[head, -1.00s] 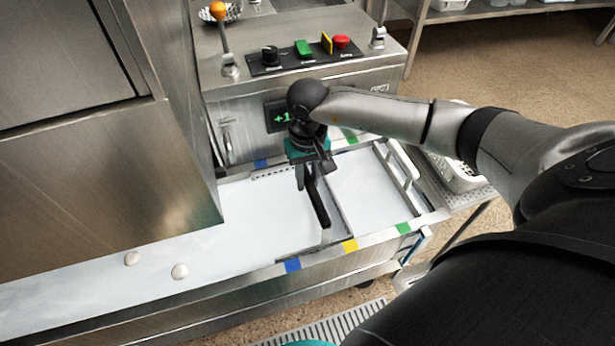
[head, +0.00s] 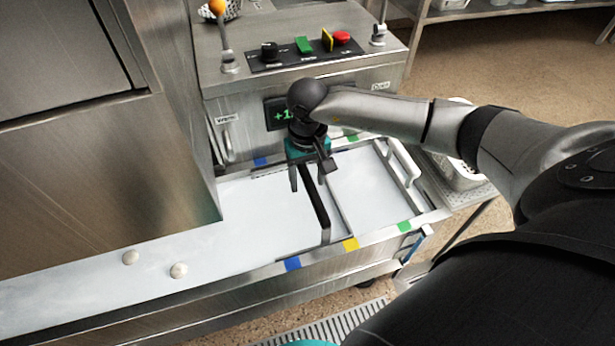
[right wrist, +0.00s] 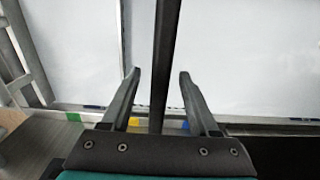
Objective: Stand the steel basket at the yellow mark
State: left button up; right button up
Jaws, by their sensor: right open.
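A long black handle (head: 318,208) stands across the white-filled trough, its near end beside the yellow mark (head: 350,244), slightly left of it. It appears to belong to the steel basket, whose body I cannot make out in the white bath. My right gripper (head: 308,182) is open over the handle's far part. In the right wrist view the handle (right wrist: 163,50) runs between the open fingers (right wrist: 159,76), with a gap on both sides. The yellow mark (right wrist: 137,121) also shows there. My left gripper is not in view.
Blue (head: 292,264) and green (head: 404,226) marks are on the near rim. A control box (head: 300,65) stands behind, and a steel hood (head: 100,180) covers the left. Two white balls (head: 178,270) lie at left.

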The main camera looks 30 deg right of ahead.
jog(key=shift+f, duration=0.1)
pick_arm(q)
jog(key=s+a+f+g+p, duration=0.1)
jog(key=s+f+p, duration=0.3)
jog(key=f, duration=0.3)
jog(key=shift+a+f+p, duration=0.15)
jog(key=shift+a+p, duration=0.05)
jog(key=shift+p, duration=0.55)
pick_arm(e)
notch_tip(320, 180, up, 15)
jog(key=shift+r, duration=0.2)
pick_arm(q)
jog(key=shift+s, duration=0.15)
